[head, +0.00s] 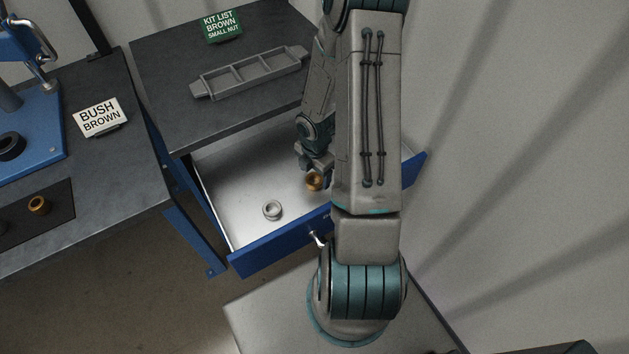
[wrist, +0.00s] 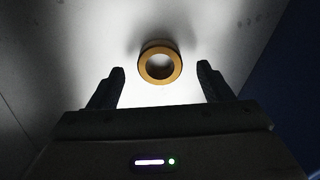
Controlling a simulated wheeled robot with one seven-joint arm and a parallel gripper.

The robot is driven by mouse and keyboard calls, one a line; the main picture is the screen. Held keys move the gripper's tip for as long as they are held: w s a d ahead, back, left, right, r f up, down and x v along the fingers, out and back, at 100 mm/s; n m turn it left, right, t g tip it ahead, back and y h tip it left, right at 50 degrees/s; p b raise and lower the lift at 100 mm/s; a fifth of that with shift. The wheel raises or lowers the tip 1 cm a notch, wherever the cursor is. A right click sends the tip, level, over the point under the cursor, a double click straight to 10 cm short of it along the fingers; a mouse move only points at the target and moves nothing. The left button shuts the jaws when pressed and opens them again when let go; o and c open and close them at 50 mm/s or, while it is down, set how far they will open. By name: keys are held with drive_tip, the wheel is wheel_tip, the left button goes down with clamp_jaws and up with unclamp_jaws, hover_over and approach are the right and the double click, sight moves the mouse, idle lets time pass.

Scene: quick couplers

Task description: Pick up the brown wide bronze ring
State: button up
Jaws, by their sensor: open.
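The brown bronze ring (head: 314,181) is in the open drawer (head: 236,232), in the right part of what shows of it. In the wrist view the ring (wrist: 160,78) is seen from above, with its hole facing the camera. My gripper (head: 313,168) is low over the drawer at the ring. In the wrist view my gripper (wrist: 161,76) is open, with one finger on each side of the ring and gaps between. The ring lies slightly beyond the fingertips in that picture. I cannot tell whether it touches them in height.
A silver ring (head: 272,210) lies in the drawer, left of the bronze ring. The drawer's blue front and side walls stand close by. Another bronze ring (head: 39,205) sits on the left bench. A grey tray (head: 250,74) and a green sign (head: 221,26) are on the bench above.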

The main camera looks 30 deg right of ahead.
wheel_tip(320, 180, down, 2)
drive_tip(key=c, duration=1.1)
drive_tip(key=shift+c, duration=0.3)
drive_tip(key=shift+r, duration=0.15)
